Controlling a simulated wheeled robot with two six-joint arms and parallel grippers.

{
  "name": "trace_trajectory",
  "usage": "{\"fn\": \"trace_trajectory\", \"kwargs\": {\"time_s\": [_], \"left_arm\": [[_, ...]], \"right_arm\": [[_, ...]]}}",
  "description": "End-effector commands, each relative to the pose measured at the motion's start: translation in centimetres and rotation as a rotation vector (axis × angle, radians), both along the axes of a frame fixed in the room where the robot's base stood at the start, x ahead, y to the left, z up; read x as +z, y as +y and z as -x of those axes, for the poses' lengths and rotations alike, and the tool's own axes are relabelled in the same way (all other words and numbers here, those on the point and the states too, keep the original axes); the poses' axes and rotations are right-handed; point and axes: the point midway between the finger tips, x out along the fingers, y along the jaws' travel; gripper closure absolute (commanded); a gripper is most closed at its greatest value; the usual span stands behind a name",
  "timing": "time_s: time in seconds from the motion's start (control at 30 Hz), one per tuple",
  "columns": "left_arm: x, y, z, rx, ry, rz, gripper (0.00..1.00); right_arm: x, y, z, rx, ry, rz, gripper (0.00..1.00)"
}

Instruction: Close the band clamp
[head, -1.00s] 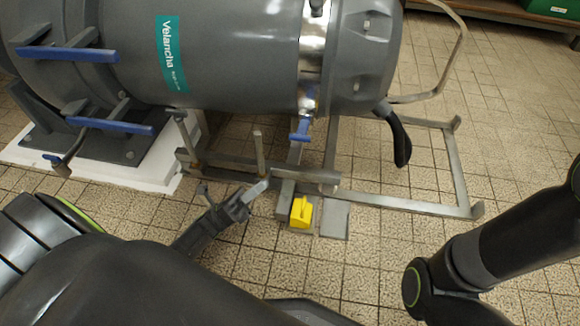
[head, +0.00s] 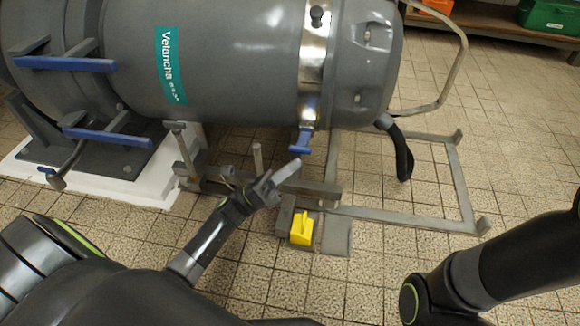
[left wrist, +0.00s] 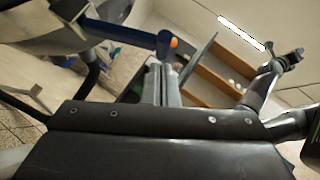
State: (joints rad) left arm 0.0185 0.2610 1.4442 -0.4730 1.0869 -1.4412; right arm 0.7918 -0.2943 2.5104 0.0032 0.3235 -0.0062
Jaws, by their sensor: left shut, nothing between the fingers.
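The band clamp (head: 313,62) is a shiny metal band around the grey vessel, near its right end cap. Its blue lever (head: 301,142) hangs below the band, pointing down. My left gripper (head: 294,168) is shut and empty, just below and slightly left of the lever, apparently apart from it. In the left wrist view, the shut fingers (left wrist: 161,85) point up the picture. A blue bar with an orange tip (left wrist: 130,33), likely the lever, lies just beyond them. My right arm shows at the right, but its gripper is out of view.
A grey vessel (head: 230,50) with a teal label fills the top. Blue-handled levers (head: 65,64) are at left. A black-gripped handle (head: 403,155) hangs right of the clamp. A metal floor frame (head: 400,218) and yellow block (head: 302,228) lie below. Tiled floor is open at right.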

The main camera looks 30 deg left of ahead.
Motion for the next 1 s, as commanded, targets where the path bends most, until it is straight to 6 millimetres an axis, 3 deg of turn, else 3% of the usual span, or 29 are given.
{"fn": "trace_trajectory", "kwargs": {"time_s": [0.57, 1.0], "left_arm": [[0.8, 0.2, -0.4, 0.0, 0.002, 0.002, 1.0], [1.4, 0.1, -0.4, 0.0, 0.044, 0.014, 1.0]], "right_arm": [[-0.1, 0.0, -0.1, 0.008, 0.007, -0.003, 0.64], [1.2, 0.0, 0.1, -0.006, -0.01, 0.006, 0.64]]}}
